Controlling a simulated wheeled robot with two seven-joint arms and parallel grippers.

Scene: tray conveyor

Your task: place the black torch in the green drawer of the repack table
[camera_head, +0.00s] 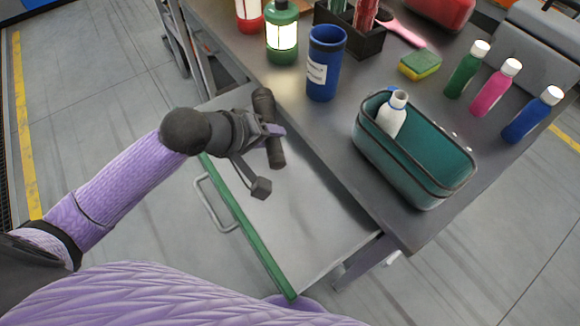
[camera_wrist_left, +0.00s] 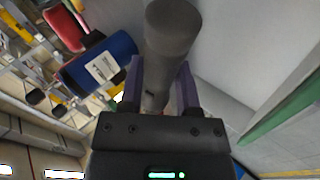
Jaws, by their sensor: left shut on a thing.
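The black torch (camera_head: 276,155) is a dark cylinder with a wider head. My left gripper (camera_head: 270,130) is shut on it around its middle, over the open drawer. In the left wrist view the torch (camera_wrist_left: 172,40) sits between the purple fingers (camera_wrist_left: 160,88) and points away from the palm. The green drawer (camera_head: 250,220) is pulled out from the repack table (camera_head: 330,130), with a green front edge and grey floor. No other thing shows inside it. Whether the torch touches the drawer floor, I cannot tell. My right gripper is not in view.
A teal bin (camera_head: 440,165) holds a white bottle (camera_head: 392,115). Several bottles, a sponge (camera_head: 420,64) and a dark organiser box (camera_head: 350,38) stand farther back.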

